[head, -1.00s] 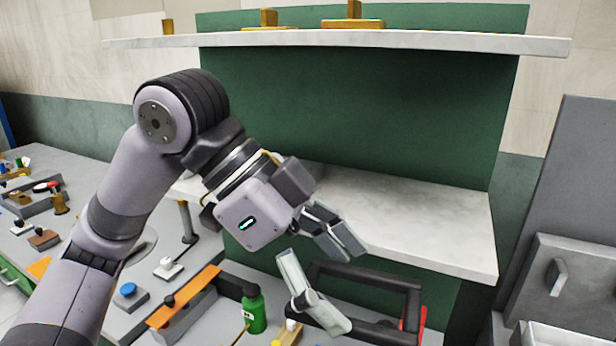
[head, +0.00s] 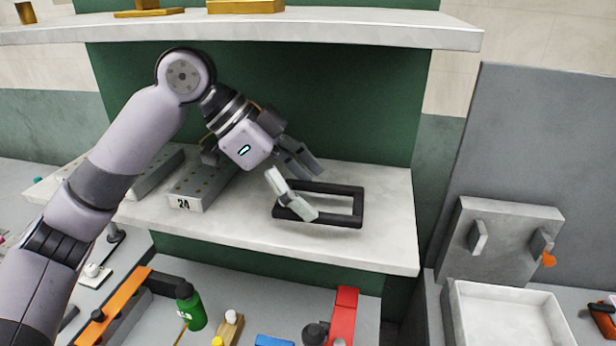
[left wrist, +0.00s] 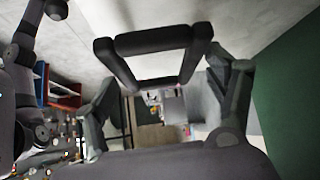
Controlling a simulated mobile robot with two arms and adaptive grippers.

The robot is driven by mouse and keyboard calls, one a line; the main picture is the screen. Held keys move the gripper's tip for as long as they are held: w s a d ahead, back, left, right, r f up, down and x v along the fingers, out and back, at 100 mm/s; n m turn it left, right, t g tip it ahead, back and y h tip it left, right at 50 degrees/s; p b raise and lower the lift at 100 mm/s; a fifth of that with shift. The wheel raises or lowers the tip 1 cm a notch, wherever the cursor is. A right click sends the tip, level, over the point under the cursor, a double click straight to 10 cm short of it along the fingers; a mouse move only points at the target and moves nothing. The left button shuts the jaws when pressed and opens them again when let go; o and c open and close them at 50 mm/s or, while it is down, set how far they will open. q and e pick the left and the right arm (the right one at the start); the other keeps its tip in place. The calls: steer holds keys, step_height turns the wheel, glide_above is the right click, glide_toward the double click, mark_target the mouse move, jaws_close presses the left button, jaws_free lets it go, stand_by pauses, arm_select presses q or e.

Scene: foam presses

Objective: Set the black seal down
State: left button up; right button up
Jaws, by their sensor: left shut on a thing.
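The black seal (head: 336,222) is a dark rectangular frame with an open middle. It is over the right part of the white marble shelf (head: 385,245), in front of the green back panel. My left gripper (head: 307,195) is shut on the seal's left side. The left wrist view also shows the seal (left wrist: 150,42) between the two fingers of the left gripper (left wrist: 168,85). Whether the seal touches the shelf or hangs just above it, I cannot tell. My right gripper is not in view.
A grey block marked 24 (head: 202,188) stands on the shelf left of the seal. An upper shelf (head: 300,28) carries golden pieces. Below are a green bottle (head: 190,308) and a red block (head: 343,315). Bare marble lies in front and right of the seal.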

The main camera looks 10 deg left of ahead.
mark_target(300, 183)
arm_select(q)
steer(key=w, duration=0.3)
steer(key=shift+r+p, duration=0.1)
steer(key=shift+p, duration=0.3)
steer(key=shift+w, duration=0.25)
step_height(300, 183, down, 3)
steer(key=shift+r+p, duration=0.1)
steer(key=shift+p, duration=0.9)
steer(key=shift+f, duration=0.4)
steer(key=o, duration=1.3)
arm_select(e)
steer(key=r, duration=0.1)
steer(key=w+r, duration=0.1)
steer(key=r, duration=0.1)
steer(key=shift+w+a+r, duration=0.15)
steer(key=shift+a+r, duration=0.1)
arm_select(q)
steer(key=shift+a, duration=0.1)
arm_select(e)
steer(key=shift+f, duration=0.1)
